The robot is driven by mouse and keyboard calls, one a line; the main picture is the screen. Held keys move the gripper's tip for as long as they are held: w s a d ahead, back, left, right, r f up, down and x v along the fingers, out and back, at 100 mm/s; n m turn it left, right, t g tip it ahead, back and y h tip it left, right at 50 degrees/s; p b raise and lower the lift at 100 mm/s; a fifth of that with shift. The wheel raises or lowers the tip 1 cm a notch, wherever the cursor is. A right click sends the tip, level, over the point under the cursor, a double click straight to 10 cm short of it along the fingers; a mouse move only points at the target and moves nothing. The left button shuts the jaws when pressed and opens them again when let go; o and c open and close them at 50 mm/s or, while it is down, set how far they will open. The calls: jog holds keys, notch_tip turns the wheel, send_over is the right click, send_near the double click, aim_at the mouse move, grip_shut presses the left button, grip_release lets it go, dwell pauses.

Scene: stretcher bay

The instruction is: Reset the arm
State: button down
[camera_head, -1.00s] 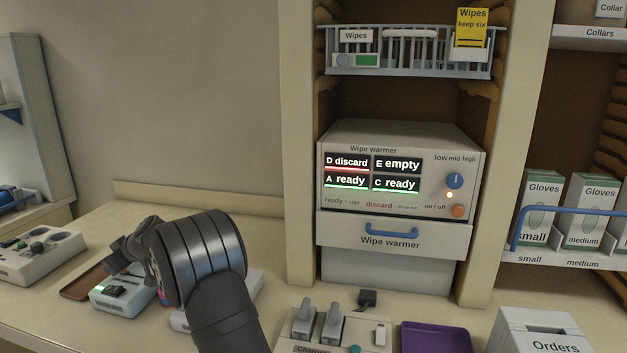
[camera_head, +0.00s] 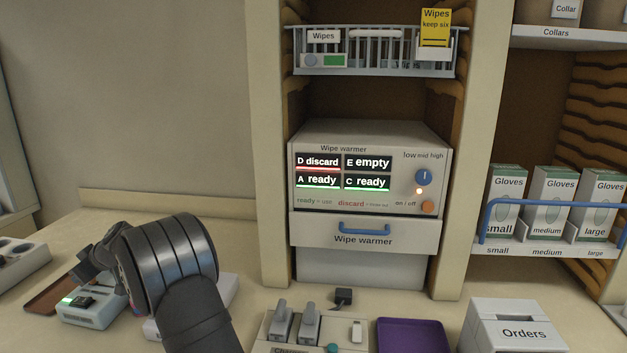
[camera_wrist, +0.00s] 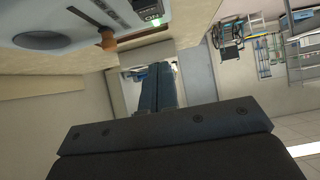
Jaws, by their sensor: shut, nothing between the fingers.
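My gripper (camera_head: 82,268) is at the lower left in the head view, at the end of my dark arm. It is over the counter near a small white device (camera_head: 92,308) with a green light. Its fingertips are small and partly turned away there. In the wrist view my gripper's fingers (camera_wrist: 165,78) are together, with nothing between them. A pale device (camera_wrist: 75,22) with an orange knob and a green light shows at the top left of the wrist view.
In front are a charger (camera_head: 268,330), a purple tray (camera_head: 412,338) and an Orders box (camera_head: 515,315). A wipes basket (camera_head: 375,65) hangs above. Glove boxes (camera_head: 550,200) stand at right. A brown tray (camera_head: 45,300) lies left.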

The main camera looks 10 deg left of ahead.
jog(key=shift+x, duration=0.95)
jog(key=d+r, duration=0.5)
jog(key=r, duration=0.2)
jog(key=a+f, duration=0.1)
jog(key=f, duration=0.1)
jog(key=a+f, duration=0.4)
jog(key=f, duration=0.1)
jog(key=shift+a, duration=0.1)
jog(key=s+d+r+m+t+h, duration=0.1)
jog(key=s+d+r+m+h, duration=0.15)
jog(key=d+r, duration=0.65)
jog(key=s+d+r+m+t+h, duration=0.15)
jog(key=s+d+r+h, duration=0.35)
jog(key=r, duration=0.8)
jog(key=w+a+f+y, duration=0.2)
jog(key=a+f, duration=0.2)
jog(key=f, duration=0.4)
jog(key=shift+w+f, duration=0.35)
jog(key=c, duration=2.1)
grip_release()
jog(key=shift+y, duration=0.25)
